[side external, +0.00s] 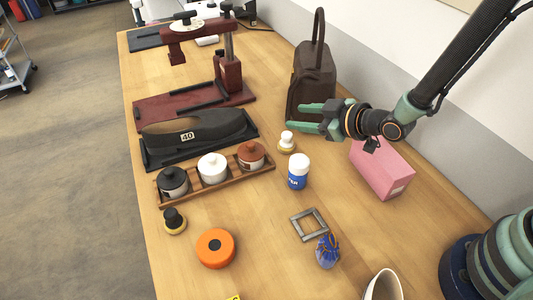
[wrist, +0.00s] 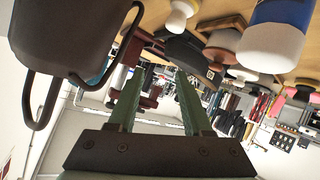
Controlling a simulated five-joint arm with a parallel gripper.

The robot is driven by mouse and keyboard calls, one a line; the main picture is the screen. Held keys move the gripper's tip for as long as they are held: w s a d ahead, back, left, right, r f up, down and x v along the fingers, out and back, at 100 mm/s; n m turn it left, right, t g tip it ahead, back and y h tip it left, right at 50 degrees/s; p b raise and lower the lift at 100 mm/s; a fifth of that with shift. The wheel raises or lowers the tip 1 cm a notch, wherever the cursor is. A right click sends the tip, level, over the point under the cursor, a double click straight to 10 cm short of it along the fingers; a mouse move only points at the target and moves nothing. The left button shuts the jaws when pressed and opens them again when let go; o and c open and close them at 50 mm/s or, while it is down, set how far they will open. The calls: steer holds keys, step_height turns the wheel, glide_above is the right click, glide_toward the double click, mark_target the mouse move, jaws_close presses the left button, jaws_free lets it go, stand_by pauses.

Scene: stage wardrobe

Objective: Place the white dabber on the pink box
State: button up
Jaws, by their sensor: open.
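The white dabber (side external: 287,142), a white knob on a tan base, stands upright on the table between the jar rack and my gripper; it also shows at the top of the wrist view (wrist: 180,16). The pink box (side external: 382,168) lies on the table at the right, below my arm, with nothing seen on top; it is not visible in the wrist view. My gripper (side external: 304,117) is open and empty, held above the table in front of the dark bag, a little above and right of the dabber in the picture. Its two green fingers (wrist: 160,76) point away, apart.
A dark handled bag (side external: 311,78) stands just behind my gripper. A blue-and-white bottle (side external: 298,172) stands near the dabber. A jar rack (side external: 217,178), black dabber (side external: 174,220), orange roll (side external: 215,249), grey frame (side external: 309,225) and blue ornament (side external: 328,250) occupy the nearer table.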

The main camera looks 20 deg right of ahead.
mark_target(288, 136)
steer(key=f, duration=0.4)
steer(key=w+f, duration=0.1)
steer(key=f, duration=0.1)
steer(key=shift+w+a+f, duration=0.1)
steer(key=shift+a+f, duration=0.1)
steer(key=shift+f, duration=0.2)
steer(key=shift+x, duration=3.35)
steer(key=shift+c, duration=0.3)
jaws_close()
